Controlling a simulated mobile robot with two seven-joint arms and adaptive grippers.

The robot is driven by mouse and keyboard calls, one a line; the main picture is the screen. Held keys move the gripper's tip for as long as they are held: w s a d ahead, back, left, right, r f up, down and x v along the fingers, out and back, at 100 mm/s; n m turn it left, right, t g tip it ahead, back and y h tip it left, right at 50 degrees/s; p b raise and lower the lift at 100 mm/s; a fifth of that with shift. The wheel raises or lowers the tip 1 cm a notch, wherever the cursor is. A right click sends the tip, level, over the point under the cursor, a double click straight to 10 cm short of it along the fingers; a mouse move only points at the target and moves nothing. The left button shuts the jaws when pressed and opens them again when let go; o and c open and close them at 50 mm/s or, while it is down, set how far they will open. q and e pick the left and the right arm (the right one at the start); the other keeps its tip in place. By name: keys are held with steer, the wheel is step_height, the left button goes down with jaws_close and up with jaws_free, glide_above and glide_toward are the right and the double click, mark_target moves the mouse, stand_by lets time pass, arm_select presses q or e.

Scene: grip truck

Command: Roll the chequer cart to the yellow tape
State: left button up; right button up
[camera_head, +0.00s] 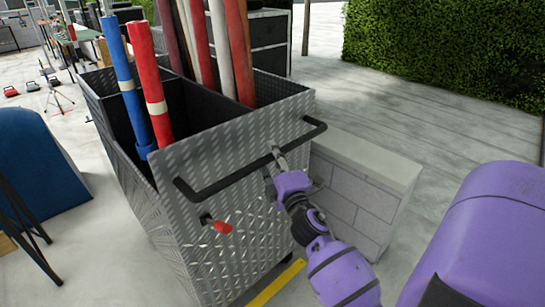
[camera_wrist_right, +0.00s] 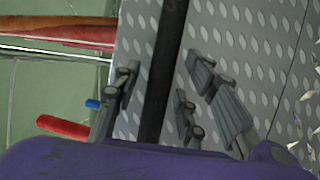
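The chequer cart (camera_head: 230,250) is a grey metal bin with raised tread-plate walls, standing upright in the middle of the head view. Its black handle bar (camera_head: 230,175) runs along the near wall. My right gripper (camera_head: 278,160) is at the bar, right of its middle. In the right wrist view, the bar (camera_wrist_right: 163,75) passes between the fingers (camera_wrist_right: 160,100), with gaps visible on both sides, so the gripper looks open around it. Yellow tape (camera_head: 275,286) lies on the floor by the cart's lower right edge, partly hidden. My left gripper is out of view.
Blue and red tubes (camera_head: 150,90) stand in the cart. A low block wall (camera_head: 365,190) stands close on its right. A blue rounded object (camera_head: 35,165) and black stand legs are at left. Pale floor is clear toward the hedge (camera_head: 450,50).

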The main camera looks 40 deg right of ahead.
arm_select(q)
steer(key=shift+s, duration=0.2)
arm_select(e)
steer(key=v, duration=1.2)
